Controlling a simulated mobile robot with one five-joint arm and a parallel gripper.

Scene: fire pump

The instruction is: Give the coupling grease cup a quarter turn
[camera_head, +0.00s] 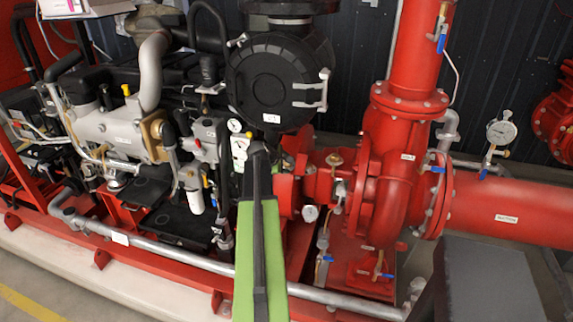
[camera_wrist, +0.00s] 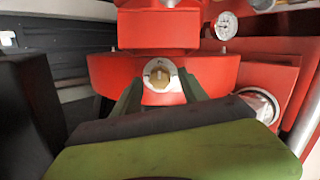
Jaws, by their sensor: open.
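In the wrist view, a small brass-coloured cup (camera_wrist: 160,78) sits in a pale round ring against red metal. It looks like the coupling grease cup. My gripper (camera_wrist: 160,85) is open, with one dark green finger on each side of the cup. I cannot tell whether either finger touches it. The near green and black part of my arm hides the area below the cup. In the head view my arm reaches up to the red coupling area (camera_head: 287,188), and the cup and my fingertips cannot be made out there.
The red pump casing (camera_head: 392,170) stands right of my arm, and the engine (camera_head: 110,130) left of it. A grey pipe (camera_head: 170,252) runs along the front. A gauge (camera_wrist: 226,26) is close above right of the cup, and a silver round fitting (camera_wrist: 262,105) is lower right.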

